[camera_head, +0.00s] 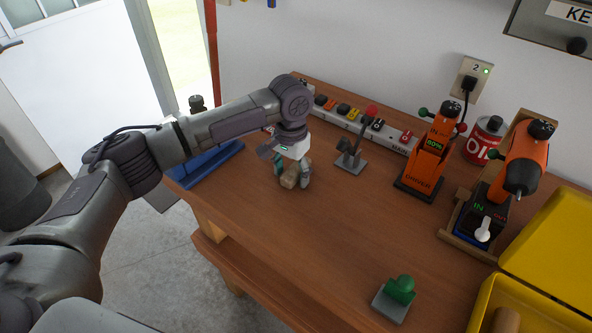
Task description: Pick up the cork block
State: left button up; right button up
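A small tan block, which looks like the cork block (289,178), is on the wooden workbench (270,228) near its left side. My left gripper (292,174) reaches down over it from the left, with grey-teal fingers on either side of the block. The fingers and the gripper's body hide part of the block. I cannot tell whether the fingers press on it or whether it is lifted off the wood. My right gripper is not in view.
A power strip (365,125) runs along the back. Orange tools (430,155) and a yellow case (550,255) are at right. A green-handled item (396,296) sits in front.

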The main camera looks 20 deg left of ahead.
pick_arm(q)
jog(key=c, duration=0.9)
jog(key=shift+c, duration=0.2)
jog(key=shift+r, duration=0.15)
